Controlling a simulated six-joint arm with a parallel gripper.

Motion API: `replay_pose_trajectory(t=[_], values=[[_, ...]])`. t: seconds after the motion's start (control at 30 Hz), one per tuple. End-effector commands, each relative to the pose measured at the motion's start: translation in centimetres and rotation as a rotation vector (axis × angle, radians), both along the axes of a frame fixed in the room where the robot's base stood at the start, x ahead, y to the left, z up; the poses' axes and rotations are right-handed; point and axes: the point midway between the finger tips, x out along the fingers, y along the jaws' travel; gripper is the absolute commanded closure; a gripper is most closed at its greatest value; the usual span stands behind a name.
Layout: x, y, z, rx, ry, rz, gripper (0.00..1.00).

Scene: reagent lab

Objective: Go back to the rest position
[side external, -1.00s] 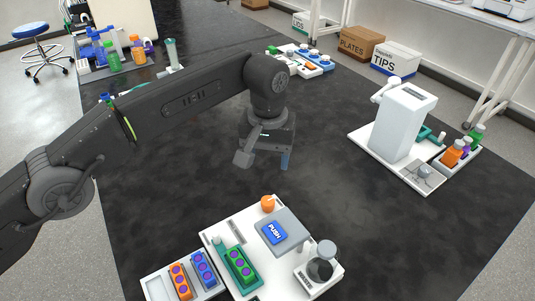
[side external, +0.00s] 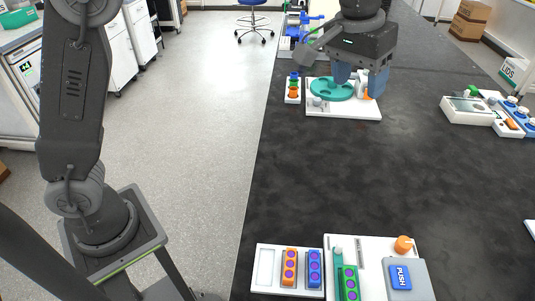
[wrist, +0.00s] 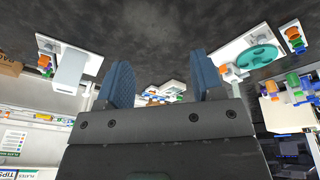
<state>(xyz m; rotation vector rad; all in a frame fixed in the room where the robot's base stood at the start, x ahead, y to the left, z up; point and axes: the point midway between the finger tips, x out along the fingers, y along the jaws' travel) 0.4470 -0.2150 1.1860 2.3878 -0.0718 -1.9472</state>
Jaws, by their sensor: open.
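My gripper (side external: 360,78) is open and empty, with its two blue fingers pointing down in the side external view. It hangs over the black table, overlapping in the picture a white plate (side external: 345,112) with a teal round rack (side external: 326,90). The height between them is hard to judge. In the wrist view my gripper's (wrist: 162,76) fingers stand wide apart with nothing between them. There the teal round rack (wrist: 258,58) shows to the right, beyond the right finger.
A rack with orange and blue blocks (side external: 289,268) and a station with a blue PUSH button (side external: 400,277) sit at the front. A white tray (side external: 462,112) stands at the right. The middle of the table is bare. A white device (wrist: 72,68) shows at left in the wrist view.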

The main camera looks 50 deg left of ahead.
Motion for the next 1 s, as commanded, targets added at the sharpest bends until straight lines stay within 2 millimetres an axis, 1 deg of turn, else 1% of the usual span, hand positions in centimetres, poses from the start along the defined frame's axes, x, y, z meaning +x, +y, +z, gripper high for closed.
replay_pose_trajectory(t=[0.03,0.1,0.17,0.2,0.27,0.3,0.43,0.5,0.6,0.7,0.8,0.9,1.0], values=[[-1.5,2.0,1.0,-0.003,-0.024,0.006,0.39],[-3.6,4.3,1.7,-0.002,-0.052,0.005,0.39],[-5.4,6.1,2.1,-0.001,-0.076,0.007,0.39],[-6.8,7.2,2.2,0.0,-0.092,0.007,0.39],[-8.8,8.8,2.1,0.005,-0.116,0.007,0.39],[-10.2,9.9,1.9,0.008,-0.132,0.007,0.39],[-14.9,12.7,0.5,0.023,-0.185,0.009,0.39],[-17.3,14.0,-0.7,0.033,-0.212,0.011,0.39],[-20.3,15.3,-2.7,0.048,-0.244,0.011,0.39],[-22.4,16.1,-4.4,0.061,-0.27,0.012,0.39],[-23.7,16.5,-5.7,0.071,-0.285,0.012,0.39],[-24.3,16.7,-6.3,0.075,-0.291,0.01,0.39],[-24.4,16.7,-6.4,0.077,-0.29,0.009,0.39]])
